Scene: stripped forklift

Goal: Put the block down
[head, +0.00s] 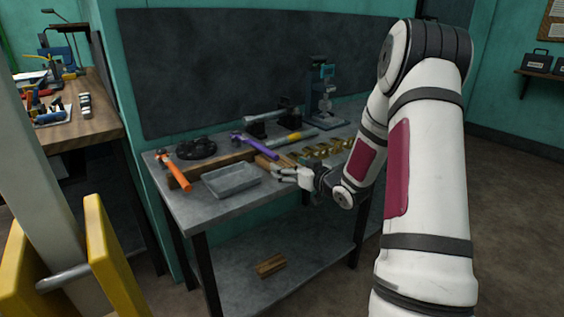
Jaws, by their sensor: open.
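My gripper (281,176) is open over the front part of the grey metal workbench (225,213), just right of a shallow grey tray (230,181). No block shows clearly between its fingers. A small brown wooden block (270,266) lies on the bench's lower shelf. A long wooden piece (212,167) lies on the top behind the tray. A small brown piece (266,163) is just behind my fingers; I cannot tell whether it is a block or a handle, or whether the fingers touch it.
An orange-handled hammer (172,172), a purple hammer (256,146), a black coiled item (196,149) and several brass-coloured parts (320,151) crowd the bench top. A drill-press-like machine (322,95) stands at the back. Yellow bars (108,255) are at the near left.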

